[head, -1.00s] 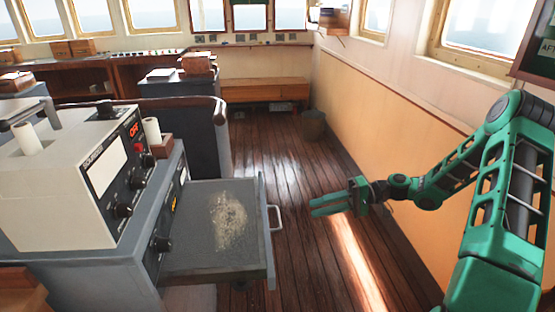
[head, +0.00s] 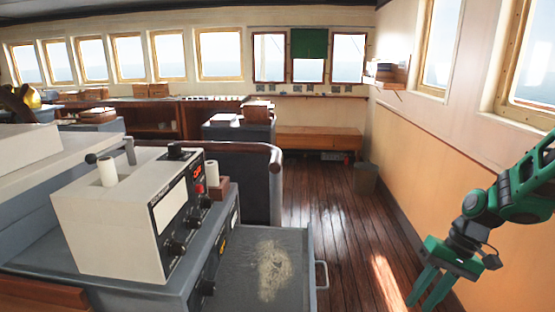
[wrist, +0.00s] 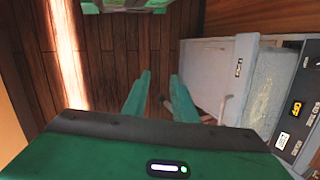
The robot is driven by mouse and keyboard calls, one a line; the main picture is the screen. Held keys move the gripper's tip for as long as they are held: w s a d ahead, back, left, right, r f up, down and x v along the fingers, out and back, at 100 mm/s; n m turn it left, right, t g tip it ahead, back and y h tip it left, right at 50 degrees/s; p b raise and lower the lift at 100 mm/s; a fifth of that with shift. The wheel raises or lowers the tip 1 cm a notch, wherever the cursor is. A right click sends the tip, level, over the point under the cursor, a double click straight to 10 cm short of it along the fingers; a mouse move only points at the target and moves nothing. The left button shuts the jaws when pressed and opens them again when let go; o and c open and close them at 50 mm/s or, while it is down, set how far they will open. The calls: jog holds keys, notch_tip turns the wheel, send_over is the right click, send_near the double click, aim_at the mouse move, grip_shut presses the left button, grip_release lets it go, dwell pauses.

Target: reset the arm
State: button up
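My gripper (head: 428,290) is green and hangs at the lower right of the head view, pointing down over the wooden floor. Its two fingers are spread apart with nothing between them. In the wrist view the gripper (wrist: 160,98) also shows its fingers apart, with floor boards and the edge of a grey drawer beyond them. The gripper is to the right of the open drawer (head: 236,290) and apart from it. The upper part of my arm runs out of the head view at the right edge.
The drawer juts from a grey console bearing a white instrument box (head: 120,225) with knobs. A wooden bench (head: 318,140) is at the back. The floor (head: 335,205) between console and wall is clear.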

jog(key=s+d+r+m+h, duration=0.1)
jog(key=s+d+r, duration=0.1)
jog(key=s, duration=0.4)
jog(key=s+d+r+m+h, duration=0.1)
jog(key=s+d+r+h, duration=0.1)
jog(key=s+r, duration=0.2)
jog(key=s+d+r+m+t+h, duration=0.1)
jog(key=s+d+r+m, duration=0.1)
jog(key=s, duration=0.7)
jog(key=shift+r, duration=0.9)
jog(key=shift+d, duration=0.1)
